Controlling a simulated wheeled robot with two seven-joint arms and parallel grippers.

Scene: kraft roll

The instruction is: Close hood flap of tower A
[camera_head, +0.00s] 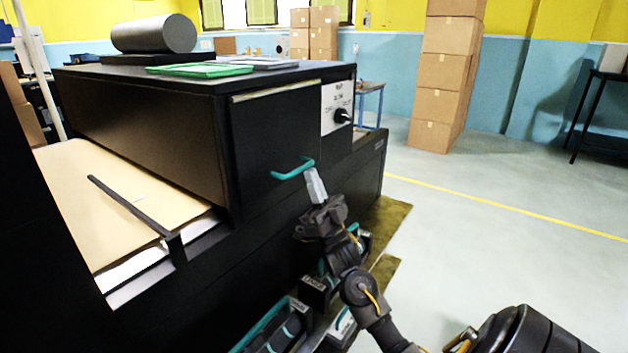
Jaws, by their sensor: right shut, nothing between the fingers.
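The black machine tower carries a dark flap (275,132) on its front-right face, with a teal bar handle (292,170) near its lower right. The flap hangs upright and looks flush or nearly flush with the housing; a pale strip runs along its top edge. My right gripper (315,185) is just below and right of the handle, fingers pointing up, shut and empty. Its tips are close to the handle's right end; I cannot tell whether they touch it. My left gripper is not in view. No tower letter is readable.
A green frame (200,70) and a grey roll (154,34) lie on top. Kraft sheet (110,195) lies at left. Stacked boxes (440,85) stand behind; the floor at right is clear.

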